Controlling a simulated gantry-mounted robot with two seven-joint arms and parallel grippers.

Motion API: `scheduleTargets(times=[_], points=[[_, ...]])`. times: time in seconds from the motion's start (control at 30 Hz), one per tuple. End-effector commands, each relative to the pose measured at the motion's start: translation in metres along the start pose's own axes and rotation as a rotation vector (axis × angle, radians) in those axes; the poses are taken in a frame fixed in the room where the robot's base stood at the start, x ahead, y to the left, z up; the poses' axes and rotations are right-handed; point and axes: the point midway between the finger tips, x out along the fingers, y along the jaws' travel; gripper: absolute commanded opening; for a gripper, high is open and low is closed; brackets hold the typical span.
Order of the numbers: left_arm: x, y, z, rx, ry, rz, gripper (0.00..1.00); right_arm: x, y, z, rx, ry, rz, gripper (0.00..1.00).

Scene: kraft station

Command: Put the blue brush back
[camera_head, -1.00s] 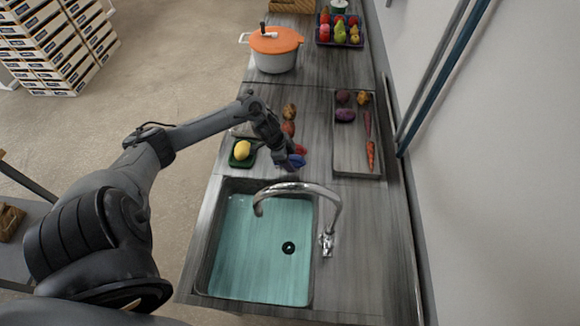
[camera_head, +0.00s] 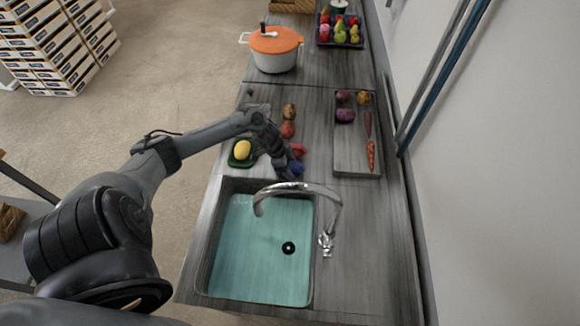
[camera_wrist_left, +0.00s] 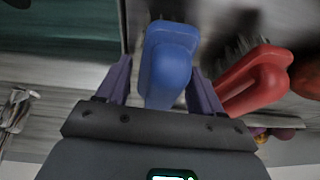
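The blue brush (camera_head: 296,168) is on the counter just behind the sink, partly hidden by my left gripper (camera_head: 285,168). In the left wrist view the blue brush (camera_wrist_left: 168,65) lies between the two fingers of my left gripper (camera_wrist_left: 160,88). The fingers are apart, with a gap visible on the left side of the brush; the right finger is close to it, and I cannot tell if it touches. A red brush (camera_wrist_left: 252,82) lies just right of the right finger. It also shows in the head view (camera_head: 298,149). My right gripper is not in view.
The sink (camera_head: 255,250) and its faucet (camera_head: 325,200) are in front. A tray (camera_head: 350,165) with vegetables is at the right. An orange-lidded pot (camera_head: 274,50) stands farther back.

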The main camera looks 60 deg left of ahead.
Motion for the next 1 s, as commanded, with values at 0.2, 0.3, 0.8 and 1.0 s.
scheduleTargets(times=[0.2,0.3,0.8,1.0], points=[[0.0,0.0,0.0,0.0,0.0,0.0,0.76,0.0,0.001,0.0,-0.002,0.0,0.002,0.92],[0.0,0.0,0.0,0.0,0.0,0.0,0.76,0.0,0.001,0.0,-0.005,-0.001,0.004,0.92],[-0.062,0.0,0.0,0.003,-0.003,-0.001,0.76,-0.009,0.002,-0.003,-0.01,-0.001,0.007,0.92],[-0.096,0.0,-0.001,0.004,-0.003,-0.001,0.76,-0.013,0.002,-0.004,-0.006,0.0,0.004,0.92]])
